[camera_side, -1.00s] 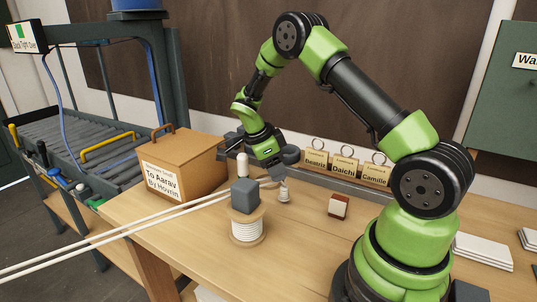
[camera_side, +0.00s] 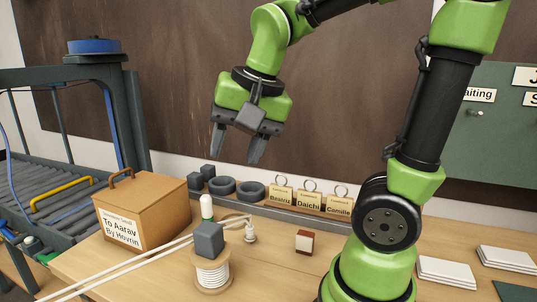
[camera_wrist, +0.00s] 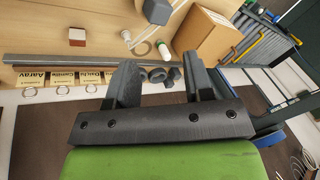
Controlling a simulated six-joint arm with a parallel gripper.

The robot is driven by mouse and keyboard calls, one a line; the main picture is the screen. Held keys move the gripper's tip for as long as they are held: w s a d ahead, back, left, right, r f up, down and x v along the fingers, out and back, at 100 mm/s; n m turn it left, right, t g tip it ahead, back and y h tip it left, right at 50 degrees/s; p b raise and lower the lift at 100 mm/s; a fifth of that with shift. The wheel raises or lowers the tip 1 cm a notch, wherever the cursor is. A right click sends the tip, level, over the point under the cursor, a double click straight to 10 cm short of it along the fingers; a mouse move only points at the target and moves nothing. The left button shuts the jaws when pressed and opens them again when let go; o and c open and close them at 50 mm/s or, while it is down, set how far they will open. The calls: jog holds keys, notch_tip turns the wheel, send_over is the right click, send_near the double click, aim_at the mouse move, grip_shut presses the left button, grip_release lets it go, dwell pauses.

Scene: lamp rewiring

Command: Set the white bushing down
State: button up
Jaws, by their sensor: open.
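A small white piece that looks like the white bushing (camera_side: 250,234) stands on the table at the end of the white cord (camera_side: 150,258), right of the spool; I cannot tell whether the cord passes through it. My gripper (camera_side: 238,150) is open and empty, high above the table and apart from the bushing, fingers pointing down. In the wrist view, its open fingers (camera_wrist: 160,68) have nothing between them in their grip.
A spool (camera_side: 213,276) carries a grey block (camera_side: 209,240).

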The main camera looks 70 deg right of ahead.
jog(key=s+a+n+t+y, duration=0.2)
jog(key=s+a+n+t, duration=0.1)
jog(key=s+n, duration=0.3)
jog(key=shift+s+a+r+n, duration=0.35)
jog(key=shift+a+r+n, duration=0.05)
jog(key=shift+a+n, duration=0.1)
jog(key=shift+d, duration=0.1)
dwell(0.5)
